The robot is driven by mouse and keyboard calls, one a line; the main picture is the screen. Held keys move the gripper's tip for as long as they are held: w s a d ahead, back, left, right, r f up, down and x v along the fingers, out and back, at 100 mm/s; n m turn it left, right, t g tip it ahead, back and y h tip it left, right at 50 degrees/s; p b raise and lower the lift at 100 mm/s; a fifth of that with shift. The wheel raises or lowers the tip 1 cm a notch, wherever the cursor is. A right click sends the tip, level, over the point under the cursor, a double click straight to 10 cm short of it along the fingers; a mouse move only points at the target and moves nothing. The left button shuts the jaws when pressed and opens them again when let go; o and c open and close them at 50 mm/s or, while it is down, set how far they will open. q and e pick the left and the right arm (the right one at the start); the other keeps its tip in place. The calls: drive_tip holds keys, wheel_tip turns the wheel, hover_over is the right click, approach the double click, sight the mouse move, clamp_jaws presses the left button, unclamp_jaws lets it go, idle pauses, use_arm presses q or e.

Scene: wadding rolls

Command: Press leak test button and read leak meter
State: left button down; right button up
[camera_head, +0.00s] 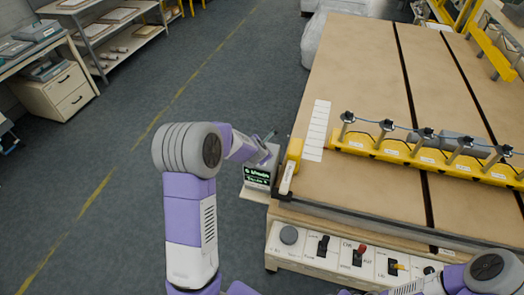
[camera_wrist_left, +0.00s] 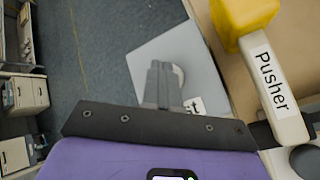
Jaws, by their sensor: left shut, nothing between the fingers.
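The leak meter (camera_head: 257,176) is a small box with a dark display and green characters at the table's left edge in the head view; I cannot read its value with certainty. My left gripper (camera_head: 267,145) is beside and above it, shut and empty. In the left wrist view its closed fingers (camera_wrist_left: 160,68) are over a grey plate (camera_wrist_left: 150,55). A round grey button (camera_wrist_left: 179,75) shows partly behind the fingers, with a white label ending in "st" (camera_wrist_left: 196,104). I cannot tell whether the fingertips touch the button. My right gripper is out of view.
A yellow and white block labelled "Pusher" (camera_wrist_left: 271,80) stands close right of the gripper. A yellow clamp bar (camera_head: 400,152) crosses the wooden table (camera_head: 350,70). A switch panel (camera_head: 340,275) is on the front edge. Free floor (camera_head: 130,190) lies left.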

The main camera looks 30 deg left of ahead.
use_arm(q)
drive_tip(key=shift+r+p, duration=0.45)
drive_tip(key=shift+r, duration=0.25)
wheel_tip(320, 180, up, 5)
drive_tip(key=p, duration=0.4)
drive_tip(key=shift+r, duration=0.1)
idle(0.5)
